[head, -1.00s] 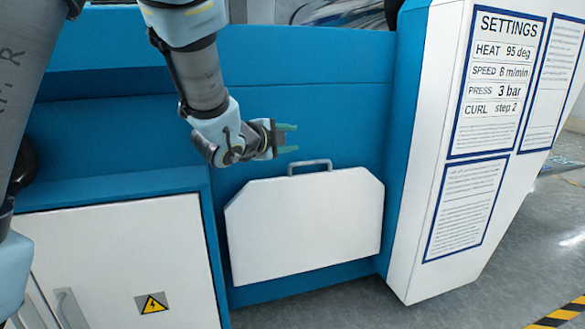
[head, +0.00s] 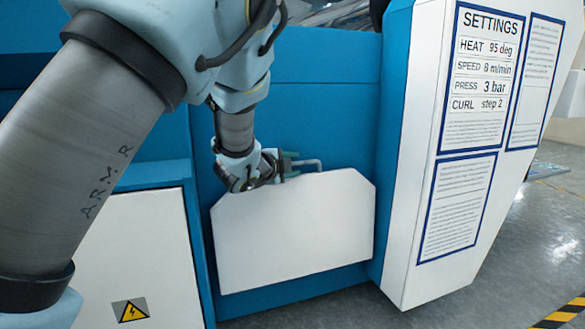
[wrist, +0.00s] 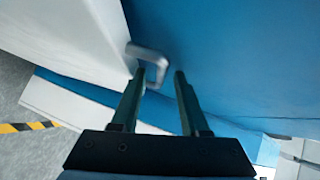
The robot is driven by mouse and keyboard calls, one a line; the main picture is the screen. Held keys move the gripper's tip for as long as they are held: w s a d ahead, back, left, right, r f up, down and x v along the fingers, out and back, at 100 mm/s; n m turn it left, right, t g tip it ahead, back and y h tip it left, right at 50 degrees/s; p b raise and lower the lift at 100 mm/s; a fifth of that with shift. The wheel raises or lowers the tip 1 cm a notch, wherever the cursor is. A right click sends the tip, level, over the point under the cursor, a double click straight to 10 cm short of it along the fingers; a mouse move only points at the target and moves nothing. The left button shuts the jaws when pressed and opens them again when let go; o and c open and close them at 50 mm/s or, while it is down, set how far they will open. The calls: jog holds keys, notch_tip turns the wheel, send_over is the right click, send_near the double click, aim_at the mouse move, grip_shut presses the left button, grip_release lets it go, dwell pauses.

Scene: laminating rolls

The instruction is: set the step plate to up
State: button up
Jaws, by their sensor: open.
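The step plate (head: 290,235) is a white panel with cut upper corners, lying upright against the blue machine front in the head view. Its grey handle (head: 307,164) stands at the top edge. My gripper (head: 289,164) is open at the left end of this handle, just above the plate's top edge. In the wrist view the handle (wrist: 150,53) is right at the tips of my open fingers (wrist: 160,72), closer to the left finger. Part of it lies in line with the gap. I cannot tell whether either finger touches it.
A white cabinet (head: 140,255) with a yellow warning sign stands to the left of the plate. A white column with a settings sheet (head: 482,75) juts out on the right. The grey floor (head: 480,285) is clear in front, with black-yellow tape at lower right.

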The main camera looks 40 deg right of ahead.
grip_shut()
dwell(0.3)
dwell(1.1)
